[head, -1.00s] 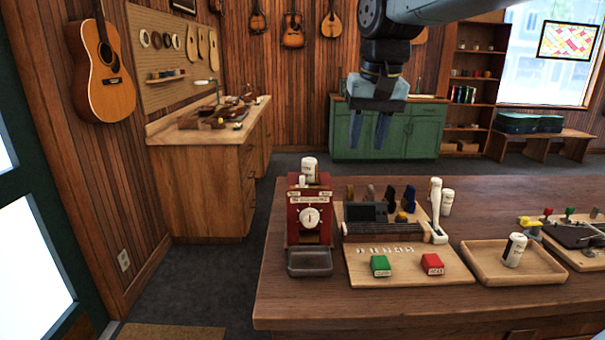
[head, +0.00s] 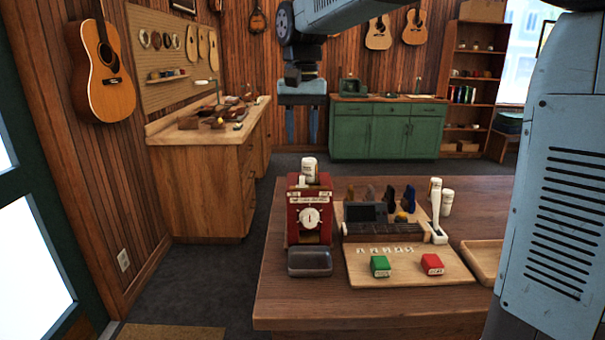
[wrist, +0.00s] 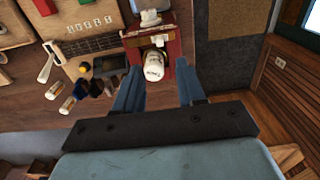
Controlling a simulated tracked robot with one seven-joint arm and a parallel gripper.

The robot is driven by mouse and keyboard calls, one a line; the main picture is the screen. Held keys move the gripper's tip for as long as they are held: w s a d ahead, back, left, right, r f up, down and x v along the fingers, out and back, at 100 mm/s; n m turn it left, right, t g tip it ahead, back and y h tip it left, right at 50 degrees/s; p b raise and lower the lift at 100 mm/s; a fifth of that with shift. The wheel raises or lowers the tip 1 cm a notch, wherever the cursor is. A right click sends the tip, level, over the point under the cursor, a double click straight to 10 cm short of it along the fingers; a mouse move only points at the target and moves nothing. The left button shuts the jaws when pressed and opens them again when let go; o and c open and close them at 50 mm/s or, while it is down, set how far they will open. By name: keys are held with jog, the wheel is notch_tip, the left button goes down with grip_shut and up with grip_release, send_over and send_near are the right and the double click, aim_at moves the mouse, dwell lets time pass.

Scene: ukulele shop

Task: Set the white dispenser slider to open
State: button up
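The red dispenser (head: 309,228) stands upright near the left end of the wooden counter, with a round white dial on its front and a pale label strip above. A small white piece (head: 302,182), which looks like the slider, sits at its upper left; its setting is too small to read. A white can (head: 309,165) stands on top. My gripper (head: 301,138) is open and empty, fingers down, above and behind the dispenser. In the wrist view the dispenser (wrist: 172,45) and can (wrist: 154,67) lie beyond and between the spread fingers (wrist: 160,72).
A dark tray (head: 310,262) sits before the dispenser. To its right are a wooden board (head: 365,275) with green (head: 380,266) and red (head: 432,264) boxes, a white-handled lever (head: 437,215) and more cans (head: 447,203). My arm hides the counter's right part.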

aim_at(302, 182)
notch_tip(302, 182, down, 10)
dwell(0.5)
grip_shut()
dwell(0.6)
